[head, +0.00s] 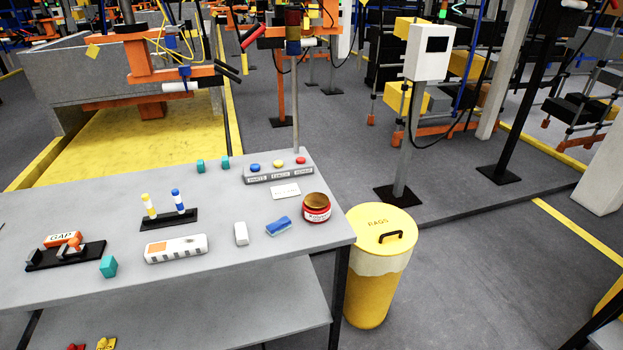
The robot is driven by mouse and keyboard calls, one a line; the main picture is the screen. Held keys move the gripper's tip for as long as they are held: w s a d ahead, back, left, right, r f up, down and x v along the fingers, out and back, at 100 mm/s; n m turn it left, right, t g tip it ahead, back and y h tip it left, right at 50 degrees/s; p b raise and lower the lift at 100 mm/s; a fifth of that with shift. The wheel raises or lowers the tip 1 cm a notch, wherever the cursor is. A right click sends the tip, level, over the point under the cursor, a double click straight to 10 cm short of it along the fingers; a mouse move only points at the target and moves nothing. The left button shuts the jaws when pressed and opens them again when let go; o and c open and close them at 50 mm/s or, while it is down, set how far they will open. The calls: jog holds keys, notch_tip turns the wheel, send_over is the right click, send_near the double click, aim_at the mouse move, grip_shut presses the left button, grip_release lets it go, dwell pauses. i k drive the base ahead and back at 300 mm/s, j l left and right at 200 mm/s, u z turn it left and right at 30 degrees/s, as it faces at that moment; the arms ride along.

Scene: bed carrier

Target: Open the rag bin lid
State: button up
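The rag bin (369,298) is a yellow cylinder with a pale band below its top. It stands on the grey floor just right of the table's right end. Its yellow lid (375,238) lies flat on top and looks shut, marked "RAGS". A black handle (399,237) sits on the lid's right side. My gripper does not show in the head view.
A grey table (215,258) fills the lower left, with a red jar (316,207), a blue block (278,226) and a button box (278,171) on it. A post with a white box (429,52) stands behind the bin. Floor right of the bin is clear.

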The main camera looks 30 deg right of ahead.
aim_at(380, 230)
jog(key=i+l+u, duration=0.15)
jog(key=u, duration=0.5)
jog(key=i+l+u, duration=0.1)
jog(key=i+z, duration=0.1)
jog(key=z, duration=0.35)
jog(key=i+z, duration=0.1)
jog(key=z, duration=0.8)
jog(key=i+j, duration=0.05)
